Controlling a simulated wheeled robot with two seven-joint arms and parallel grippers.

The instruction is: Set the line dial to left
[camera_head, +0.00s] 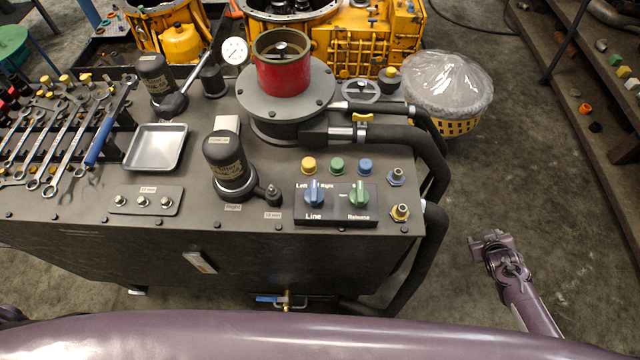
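The line dial (314,194) is a blue knob on a small black panel (336,217), with "Left" and "Right" printed above it and "Line" below. Its grip looks roughly upright, between the two words; its exact setting is hard to tell. The green release dial (359,194) is just to its right on the same panel. My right gripper (490,238) is over the floor right of the machine, well apart from the dials. It is small here, and whether its fingers are apart is unclear. My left gripper is not in view.
Yellow, green and blue buttons (337,165) stand behind the panel. A black cylinder with a lever (230,165) is to its left, and thick black hoses (436,160) curve along the right. Wrenches and a metal tray (155,148) lie farther left.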

